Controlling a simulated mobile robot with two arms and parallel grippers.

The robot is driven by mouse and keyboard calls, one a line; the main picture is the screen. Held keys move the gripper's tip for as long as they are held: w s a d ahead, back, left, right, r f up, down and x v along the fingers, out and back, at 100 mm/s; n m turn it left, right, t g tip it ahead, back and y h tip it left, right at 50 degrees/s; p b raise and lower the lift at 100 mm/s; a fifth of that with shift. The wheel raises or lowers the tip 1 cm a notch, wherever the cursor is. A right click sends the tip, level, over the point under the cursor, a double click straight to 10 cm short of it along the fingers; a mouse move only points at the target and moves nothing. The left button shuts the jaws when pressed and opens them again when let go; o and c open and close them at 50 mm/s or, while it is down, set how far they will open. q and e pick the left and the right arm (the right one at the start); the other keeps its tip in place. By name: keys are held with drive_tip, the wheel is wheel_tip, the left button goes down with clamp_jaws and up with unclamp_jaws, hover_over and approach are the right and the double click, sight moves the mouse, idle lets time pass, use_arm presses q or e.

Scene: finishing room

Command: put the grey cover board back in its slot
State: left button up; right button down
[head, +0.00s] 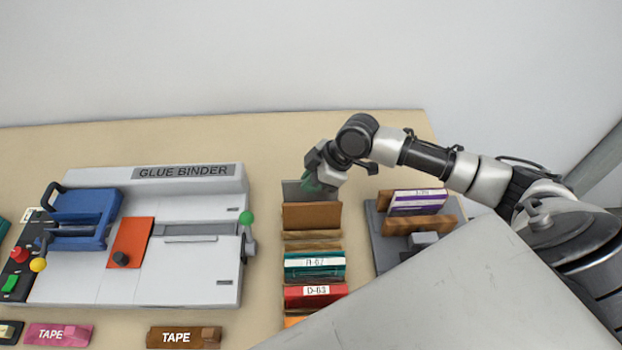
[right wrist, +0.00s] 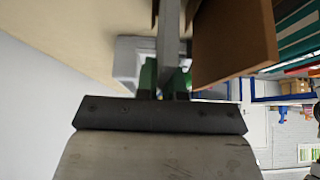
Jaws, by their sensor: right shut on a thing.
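The grey cover board (head: 292,190) stands upright at the back end of a row of boards, just behind a brown board (head: 311,217). My right gripper (head: 313,184) is shut on its upper right part. In the right wrist view the grey board (right wrist: 168,40) shows edge-on between the green fingertips (right wrist: 165,82), with the brown board (right wrist: 230,40) close on its right. The board's lower edge is hidden, so I cannot tell whether it sits in a slot. My left gripper is not in view.
The row also holds a teal board (head: 315,265) and a red board (head: 315,295). A grey rack (head: 386,255) with a purple-white piece (head: 416,203) stands to the right. The glue binder (head: 185,205) stands left. The table behind the row is clear.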

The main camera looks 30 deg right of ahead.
drive_tip(key=shift+f, duration=0.4)
drive_tip(key=c, duration=1.5)
unclamp_jaws()
drive_tip(key=p+v, duration=0.2)
drive_tip(key=shift+r, duration=0.3)
drive_tip(key=p+v, duration=0.7)
drive_tip(key=v, duration=0.1)
drive_tip(key=shift+s+d+r, duration=0.15)
drive_tip(key=shift+d+r, duration=0.05)
